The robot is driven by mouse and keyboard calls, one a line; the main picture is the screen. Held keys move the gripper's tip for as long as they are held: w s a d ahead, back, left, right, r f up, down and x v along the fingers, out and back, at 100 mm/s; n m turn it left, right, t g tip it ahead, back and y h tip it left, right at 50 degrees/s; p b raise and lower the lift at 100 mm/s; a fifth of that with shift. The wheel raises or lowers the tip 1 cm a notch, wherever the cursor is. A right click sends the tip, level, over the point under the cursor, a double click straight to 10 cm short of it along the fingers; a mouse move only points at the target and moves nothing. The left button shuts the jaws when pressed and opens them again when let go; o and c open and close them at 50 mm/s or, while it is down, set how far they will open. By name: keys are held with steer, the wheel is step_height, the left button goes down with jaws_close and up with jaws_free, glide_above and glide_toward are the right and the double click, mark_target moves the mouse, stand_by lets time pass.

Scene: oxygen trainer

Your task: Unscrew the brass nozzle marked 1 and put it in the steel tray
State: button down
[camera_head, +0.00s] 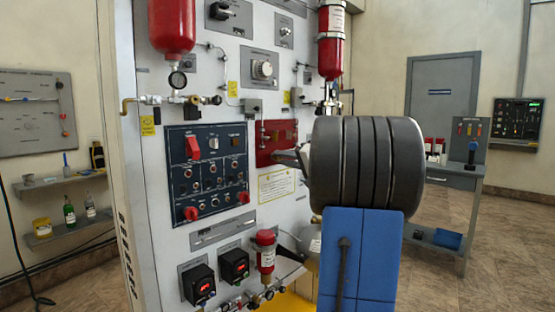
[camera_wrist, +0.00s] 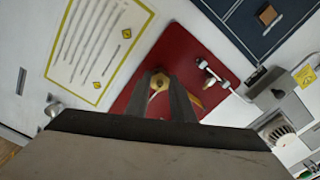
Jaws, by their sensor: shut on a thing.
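My gripper (camera_head: 280,155) reaches the red panel (camera_head: 266,150) on the white trainer cabinet in the head view. In the wrist view, my gripper's two dark fingers (camera_wrist: 164,88) are closed around a brass nozzle (camera_wrist: 160,81) at the red panel (camera_wrist: 185,65). The nozzle appears to be still at the panel; whether it is threaded in cannot be told. No number 1 is readable on it. In the head view my gripper and arm hide the nozzle. I cannot make out a steel tray in either view.
A silver fitting (camera_wrist: 214,78) sticks out beside the nozzle. A blue switch panel (camera_head: 208,172) is left of the red panel, with a red-topped cylinder (camera_head: 265,252) below. Red tanks (camera_head: 172,25) hang above. A grey side table (camera_head: 455,178) stands at right, with open floor in front.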

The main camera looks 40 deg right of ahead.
steer(key=shift+f, duration=0.15)
steer(key=shift+n, duration=1.7)
steer(key=shift+n, duration=0.6)
steer(key=c, duration=1.5)
jaws_free()
steer(key=shift+c, duration=0.2)
steer(key=shift+s, duration=0.1)
steer(key=shift+s+d+m, duration=0.15)
steer(key=shift+s+m, duration=1.55)
steer(key=shift+s, duration=0.1)
